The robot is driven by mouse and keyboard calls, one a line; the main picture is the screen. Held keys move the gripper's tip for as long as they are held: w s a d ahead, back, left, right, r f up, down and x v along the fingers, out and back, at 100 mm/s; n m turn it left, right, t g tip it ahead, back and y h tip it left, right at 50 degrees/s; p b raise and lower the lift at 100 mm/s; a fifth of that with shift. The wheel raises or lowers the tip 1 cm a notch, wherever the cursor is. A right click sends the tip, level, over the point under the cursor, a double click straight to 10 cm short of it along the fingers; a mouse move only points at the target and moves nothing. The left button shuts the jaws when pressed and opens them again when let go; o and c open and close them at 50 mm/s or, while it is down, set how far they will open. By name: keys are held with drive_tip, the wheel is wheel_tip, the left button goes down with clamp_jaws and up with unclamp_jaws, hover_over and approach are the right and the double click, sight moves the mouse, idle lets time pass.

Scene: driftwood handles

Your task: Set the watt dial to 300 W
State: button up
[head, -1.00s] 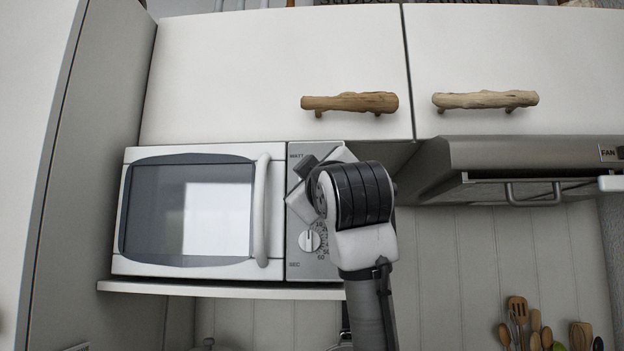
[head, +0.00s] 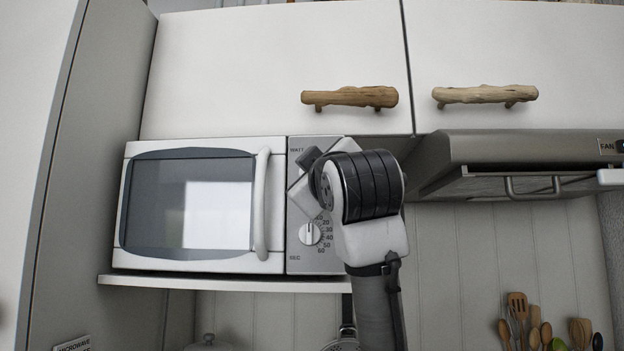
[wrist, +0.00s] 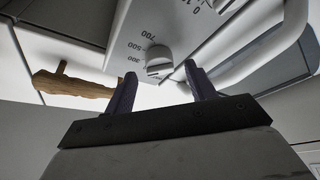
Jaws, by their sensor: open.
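The watt dial (wrist: 158,62) is a small round pale knob with a raised bar, on the microwave's grey control panel. In the wrist view the marks 300, 500 and 700 show beside it, and a 0 and a 1 farther right. I cannot tell which mark the bar points to. My gripper (wrist: 160,75) is open, with its two dark fingertips on either side of the dial in the picture; contact is not clear. In the head view my wrist hides the watt dial, below the WATT label on the microwave (head: 189,262).
The lower seconds dial (head: 310,234) is just left of my wrist. The microwave door handle (head: 262,203) stands out left of the panel. Two driftwood handles (head: 349,97) (head: 485,95) are above, and a fan hood (head: 520,150) is to the right.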

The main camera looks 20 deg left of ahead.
drive_tip(key=b+v, duration=0.4)
drive_tip(key=v, duration=0.7)
drive_tip(key=shift+s+d, duration=0.25)
drive_tip(key=shift+f, duration=0.1)
